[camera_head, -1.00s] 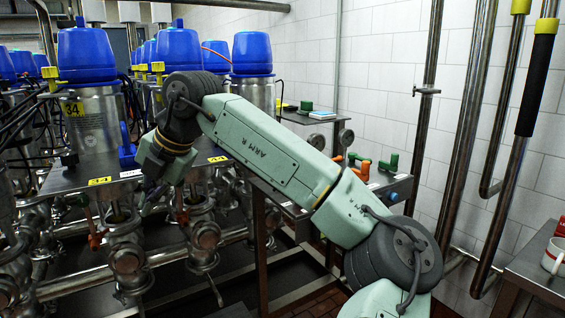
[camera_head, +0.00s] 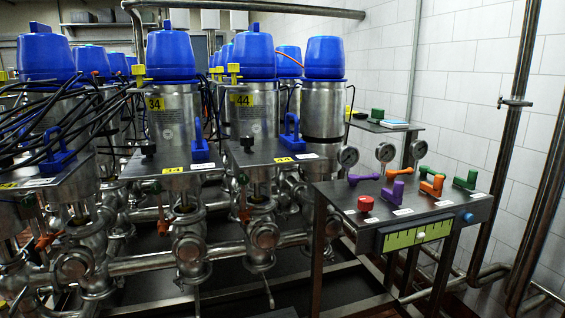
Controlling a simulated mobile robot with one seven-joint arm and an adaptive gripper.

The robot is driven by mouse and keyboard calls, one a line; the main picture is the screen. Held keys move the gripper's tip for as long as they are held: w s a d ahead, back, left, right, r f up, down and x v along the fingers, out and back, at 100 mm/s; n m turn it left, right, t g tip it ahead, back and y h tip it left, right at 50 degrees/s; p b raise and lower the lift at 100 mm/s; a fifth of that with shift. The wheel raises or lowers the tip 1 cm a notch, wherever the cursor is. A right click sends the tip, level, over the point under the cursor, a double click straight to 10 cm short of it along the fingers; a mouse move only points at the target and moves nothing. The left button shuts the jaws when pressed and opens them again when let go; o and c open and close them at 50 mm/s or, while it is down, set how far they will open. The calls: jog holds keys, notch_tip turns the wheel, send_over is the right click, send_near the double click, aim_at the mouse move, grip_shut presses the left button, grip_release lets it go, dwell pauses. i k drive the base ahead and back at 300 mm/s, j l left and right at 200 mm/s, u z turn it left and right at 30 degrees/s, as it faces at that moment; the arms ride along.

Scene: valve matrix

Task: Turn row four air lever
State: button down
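Valve units stand in rows with blue domed caps. The unit with the yellow 44 tag (camera_head: 244,100) is right of the one with the 34 tag (camera_head: 156,104). A blue handle (camera_head: 290,132) stands on the plate by the 44 unit, and another blue handle (camera_head: 200,146) by the 34 unit. Orange levers hang below the plates, one under the 44 unit (camera_head: 243,207) and one under the 34 unit (camera_head: 163,221). I cannot read which part is the row four air lever. My gripper and arm are out of view.
A metal panel (camera_head: 373,218) at the right carries purple, orange and green handles, a red knob (camera_head: 366,204), a blue button (camera_head: 468,217) and several round gauges behind. Pipes run low across the left and up the right wall. Black hoses crowd the far left.

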aim_at(353, 179)
jog(key=l, duration=0.7)
jog(key=i+l, duration=0.15)
jog(key=l, duration=0.55)
jog(key=i+j, duration=0.2)
jog(key=i, duration=0.3)
